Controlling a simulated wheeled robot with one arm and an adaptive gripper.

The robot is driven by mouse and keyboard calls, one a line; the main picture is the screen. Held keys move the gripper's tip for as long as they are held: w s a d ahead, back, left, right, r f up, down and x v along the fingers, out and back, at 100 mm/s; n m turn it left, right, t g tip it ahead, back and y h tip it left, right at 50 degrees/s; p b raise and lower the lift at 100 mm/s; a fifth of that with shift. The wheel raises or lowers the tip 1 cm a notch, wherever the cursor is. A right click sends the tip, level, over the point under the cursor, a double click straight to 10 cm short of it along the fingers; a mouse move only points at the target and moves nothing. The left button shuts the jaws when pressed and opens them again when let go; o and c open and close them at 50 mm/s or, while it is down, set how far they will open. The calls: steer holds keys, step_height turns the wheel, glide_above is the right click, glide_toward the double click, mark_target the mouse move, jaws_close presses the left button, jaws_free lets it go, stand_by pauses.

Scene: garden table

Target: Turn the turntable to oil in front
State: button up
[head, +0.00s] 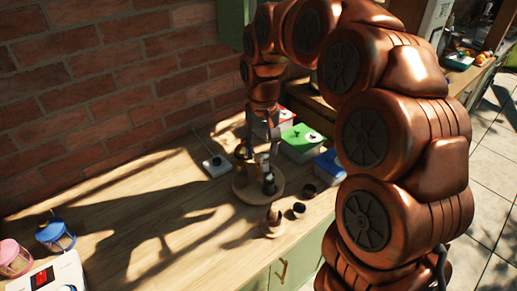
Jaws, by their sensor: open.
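The round wooden turntable (244,191) stands on the wooden counter near the middle of the head view. A dark bottle (268,184) stands on its front part, and an amber-coloured item (242,152) shows at its back left. I cannot read any label, so I cannot tell which item is the oil. My gripper (262,151) points down over the turntable among these items, its jaws open. My gripper and the shadows hide part of the turntable's back. I cannot tell whether the gripper touches anything.
Small dark cups (299,210) stand in front of the turntable. A flat white item (216,165) lies to the left. The brick wall (100,90) bounds the back. The left-middle counter (150,230) is clear.

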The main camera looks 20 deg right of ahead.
glide_above(258, 154)
steer(key=s, duration=0.1)
steer(key=shift+a+f+m+p, duration=0.1)
steer(key=shift+m+p, duration=0.2)
steer(key=shift+p, duration=0.15)
steer(key=shift+w+f, duration=0.15)
steer(key=shift+w, duration=0.2)
steer(key=shift+f+p, duration=1.5)
steer(key=shift+f, duration=2.35)
jaws_close()
